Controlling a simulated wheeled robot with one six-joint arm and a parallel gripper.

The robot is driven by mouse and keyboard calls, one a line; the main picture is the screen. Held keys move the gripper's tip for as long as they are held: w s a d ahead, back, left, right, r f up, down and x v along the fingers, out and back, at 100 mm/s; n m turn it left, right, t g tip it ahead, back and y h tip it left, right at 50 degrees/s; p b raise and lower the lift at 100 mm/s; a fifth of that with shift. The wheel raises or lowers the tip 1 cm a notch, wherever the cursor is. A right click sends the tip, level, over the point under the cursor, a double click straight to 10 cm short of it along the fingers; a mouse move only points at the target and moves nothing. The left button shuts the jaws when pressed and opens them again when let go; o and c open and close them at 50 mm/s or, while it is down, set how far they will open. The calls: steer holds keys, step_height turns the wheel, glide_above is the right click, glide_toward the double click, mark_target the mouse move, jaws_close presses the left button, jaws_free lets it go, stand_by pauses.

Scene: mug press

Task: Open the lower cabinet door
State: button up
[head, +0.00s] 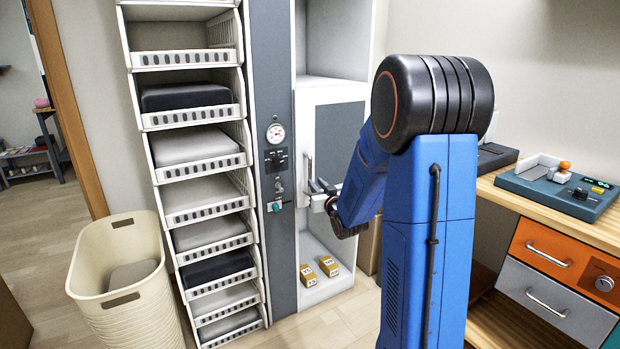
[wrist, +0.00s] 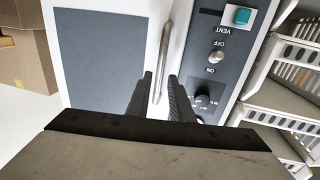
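The cabinet door (head: 340,128) is a white frame with a grey panel and looks shut. It also shows in the wrist view as the grey panel (wrist: 100,60) at left. Its upright bar handle (head: 309,168) is on the door's left edge in the head view; in the wrist view the handle (wrist: 163,50) runs down between the fingers. My gripper (head: 322,194) is at the handle's lower end. In the wrist view, my gripper (wrist: 160,95) is open, with a finger on each side of the handle and gaps showing. Contact with the handle cannot be told.
A grey control column (head: 275,60) with gauge, knob and switch stands left of the door. White basket shelves (head: 190,150) and a cream bin (head: 120,270) are further left. Two small yellow boxes (head: 318,270) sit in the open space below the door. A wooden desk (head: 545,210) is at right.

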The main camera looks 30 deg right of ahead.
mark_target(310, 176)
steer(key=w, duration=0.5)
steer(key=w+d, duration=0.1)
steer(key=w, duration=0.1)
steer(key=shift+w+d, duration=0.1)
steer(key=shift+w, duration=0.1)
jaws_close()
